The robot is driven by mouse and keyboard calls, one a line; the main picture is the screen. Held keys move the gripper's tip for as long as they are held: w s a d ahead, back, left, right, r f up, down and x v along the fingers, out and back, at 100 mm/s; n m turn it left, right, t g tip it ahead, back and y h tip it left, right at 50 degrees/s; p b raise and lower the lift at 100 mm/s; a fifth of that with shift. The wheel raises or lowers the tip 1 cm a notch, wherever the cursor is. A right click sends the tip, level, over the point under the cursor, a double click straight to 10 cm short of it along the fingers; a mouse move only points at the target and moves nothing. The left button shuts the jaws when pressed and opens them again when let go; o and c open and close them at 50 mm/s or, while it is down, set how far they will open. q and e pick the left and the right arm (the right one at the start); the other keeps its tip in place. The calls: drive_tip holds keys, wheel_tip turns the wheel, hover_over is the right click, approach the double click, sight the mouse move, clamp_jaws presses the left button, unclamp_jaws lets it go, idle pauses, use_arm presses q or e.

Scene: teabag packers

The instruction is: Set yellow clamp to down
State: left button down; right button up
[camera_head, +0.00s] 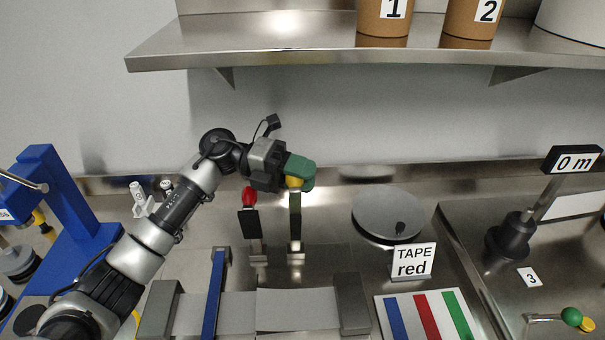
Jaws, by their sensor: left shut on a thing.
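The yellow clamp (293,182) is an upright lever with a yellow knob on a dark handle, standing on the steel bench near the middle. My left gripper (300,172), with green fingers, is shut on the yellow knob from the upper left and hides part of it. The dark handle (295,215) below the knob points up. A red-knobbed clamp (249,196) stands upright just to its left, apart from my fingers. My right gripper is not in view.
A steel shelf (300,50) with numbered brown canisters hangs above. A round grey plate (387,213) and a "TAPE red" sign (413,262) stand to the right. A blue strip (214,290) and grey blocks lie in front. A blue frame (62,225) stands at the left.

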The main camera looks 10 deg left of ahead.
use_arm(q)
drive_tip(key=shift+s+f, duration=0.1)
drive_tip(key=s+d+f+m+t+y+b, duration=0.1)
drive_tip(key=s+f+m+b, duration=0.1)
drive_tip(key=s, duration=0.5)
drive_tip(key=s+d+f+m+t+b, duration=0.1)
drive_tip(key=s+f+m+b, duration=0.2)
drive_tip(key=s+b, duration=0.4)
drive_tip(key=shift+d+f+y, duration=0.4)
drive_tip(key=shift+f, duration=0.25)
drive_tip(key=shift+w, duration=0.1)
drive_tip(key=c, duration=0.8)
unclamp_jaws()
drive_tip(key=shift+a, duration=0.1)
drive_tip(key=shift+b+v, duration=1.8)
drive_tip(key=shift+v, duration=3.55)
